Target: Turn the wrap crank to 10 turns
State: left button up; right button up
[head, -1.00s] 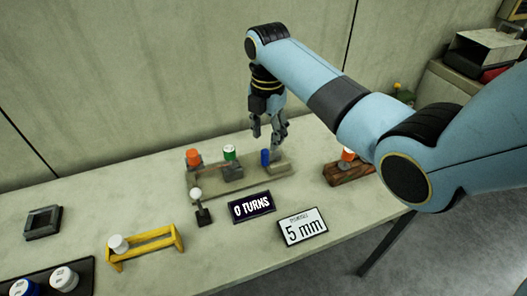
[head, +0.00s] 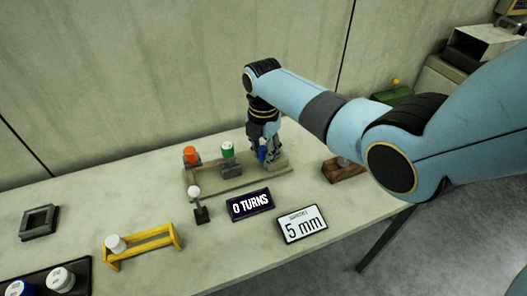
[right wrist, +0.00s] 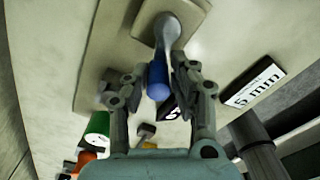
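The wrap crank's blue handle (right wrist: 158,80) stands on a grey crank arm (right wrist: 168,32); in the head view my gripper mostly hides the handle (head: 262,154). My right gripper (head: 266,158) points down over it at the right end of the winding board. In the right wrist view its fingers (right wrist: 160,72) stand on either side of the handle, and a narrow gap seems to remain, so it looks open. The dark display (head: 250,204) reads "0 TURNS". My left gripper is out of view.
The board (head: 215,187) also carries an orange-topped piece (head: 191,155) and a green spool (head: 228,149). In front are a white-knobbed lever (head: 195,192) and a "5 mm" sign (head: 302,224). A yellow rack (head: 145,245) stands front left; a wooden block (head: 343,172) is at right.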

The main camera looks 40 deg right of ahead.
grip_shut()
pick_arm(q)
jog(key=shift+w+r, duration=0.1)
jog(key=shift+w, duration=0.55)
pick_arm(e)
jog(key=shift+w, duration=0.1)
